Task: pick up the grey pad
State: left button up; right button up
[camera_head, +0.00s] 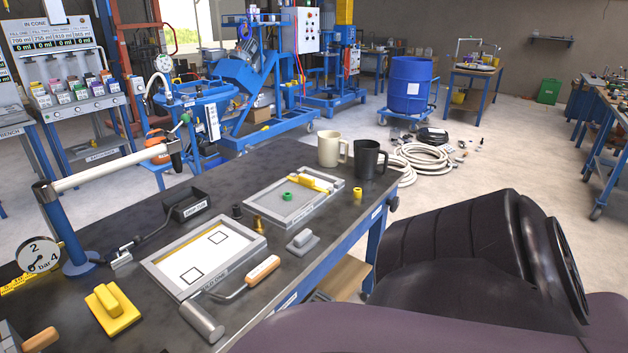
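The grey pad (303,243) lies flat on the dark workbench top, near its right edge. It has a flat base with a raised grip block on top. It lies to the right of the framed white board (228,243) and in front of the grey tray (270,211). Nothing touches or covers it. A large dark link of my own arm fills the lower right of the view, to the right of the pad. Neither of my grippers shows in this view.
On the bench (345,221) are a yellow pad (112,309), a roller with a wooden handle (262,269), small fittings, a cream mug (329,149) and a black mug (367,158). A pressure gauge (40,255) stands at left. Bare bench surrounds the grey pad.

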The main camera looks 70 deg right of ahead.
aim_at(304, 242)
jog(key=z, duration=1.6)
